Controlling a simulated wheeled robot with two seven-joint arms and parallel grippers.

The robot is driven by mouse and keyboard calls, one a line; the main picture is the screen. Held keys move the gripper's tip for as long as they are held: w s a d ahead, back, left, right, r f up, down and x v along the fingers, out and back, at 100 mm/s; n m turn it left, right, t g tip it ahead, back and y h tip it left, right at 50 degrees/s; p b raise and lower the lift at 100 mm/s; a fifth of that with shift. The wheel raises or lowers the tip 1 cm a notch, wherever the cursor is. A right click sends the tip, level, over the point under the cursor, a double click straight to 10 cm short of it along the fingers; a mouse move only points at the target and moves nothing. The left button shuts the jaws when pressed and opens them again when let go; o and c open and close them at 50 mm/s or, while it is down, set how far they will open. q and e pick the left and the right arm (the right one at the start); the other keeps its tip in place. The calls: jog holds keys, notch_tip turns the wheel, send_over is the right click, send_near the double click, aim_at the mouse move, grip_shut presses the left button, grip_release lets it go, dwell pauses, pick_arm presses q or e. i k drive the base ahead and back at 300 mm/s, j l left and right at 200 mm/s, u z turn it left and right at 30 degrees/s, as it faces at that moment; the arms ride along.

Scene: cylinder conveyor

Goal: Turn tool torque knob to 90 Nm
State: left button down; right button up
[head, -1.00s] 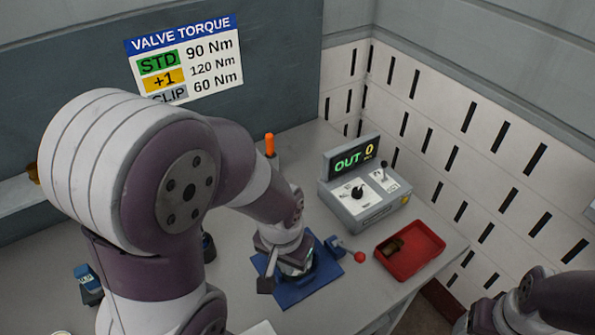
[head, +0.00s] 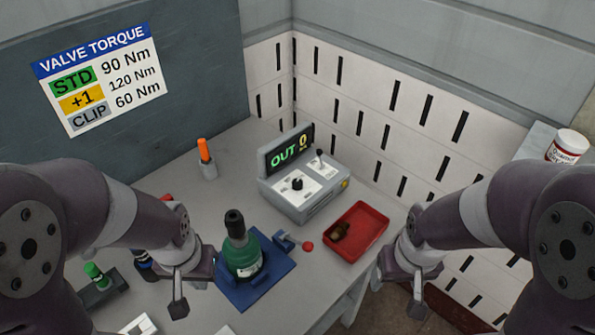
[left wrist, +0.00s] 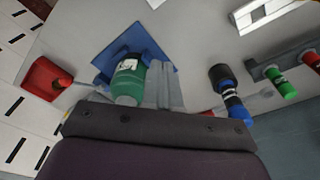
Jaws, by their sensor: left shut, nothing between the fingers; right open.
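A grey control box (head: 312,205) stands at the back of the table in the head view. Its screen (head: 290,150) reads OUT 0, and a black knob (head: 297,184) sits on its sloped white panel beside a small lever (head: 319,157). The knob's setting is too small to read. A black and blue tool (left wrist: 232,95) lies right of the fingers in the left wrist view. My left gripper (head: 179,302) is shut and empty, left of the green cylinder (head: 240,257); its fingers show in the left wrist view (left wrist: 166,85). My right gripper (head: 403,292) is open and empty, right of the red tray.
The green cylinder stands upright on a blue fixture (head: 250,298) with a red-tipped handle (head: 307,246). A red tray (head: 366,219) holds a brown part. An orange-tipped item (head: 204,151) stands behind. A wall sign (head: 99,77) lists STD 90 Nm, +1 120 Nm, CLIP 60 Nm.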

aim_at(296, 183)
jog(key=i+l, duration=0.2)
jog(key=l, duration=0.2)
jog(key=i+l+z, duration=0.1)
jog(key=i+l, duration=0.4)
jog(key=l, duration=0.25)
